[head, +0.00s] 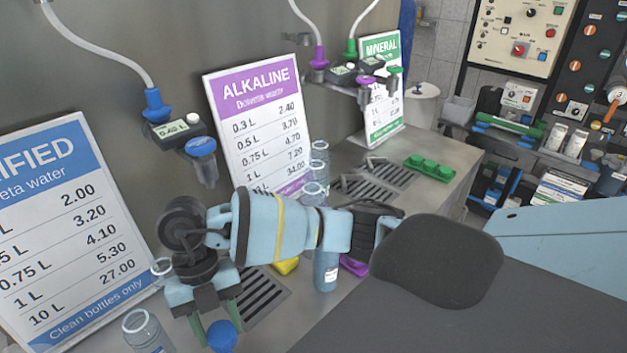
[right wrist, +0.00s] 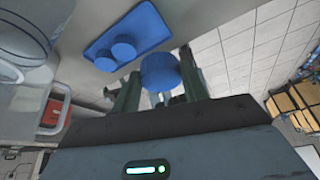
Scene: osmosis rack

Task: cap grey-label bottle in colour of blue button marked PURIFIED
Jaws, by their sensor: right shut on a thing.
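My right gripper (head: 217,333) is low in the head view, at the left of centre, its dark green fingers shut on a blue cap (head: 222,337). The right wrist view also shows this round cap (right wrist: 160,72) between the fingertips. A clear open bottle (head: 147,332) stands left of the gripper, apart from the cap; its label colour is unclear. A bluish bottle (head: 326,270) with a pale label stands behind my arm. The blue button (head: 201,146) tops a dispenser by the blue sign (head: 45,240), whose visible letters read "IFIED". My left gripper is out of view.
A blue tray (right wrist: 103,58) with two blue caps shows in the right wrist view. A drain grate (head: 262,297) lies right of the gripper. Clear bottles (head: 313,192) stand by the purple ALKALINE sign (head: 258,120). A green cap tray (head: 430,168) lies farther right.

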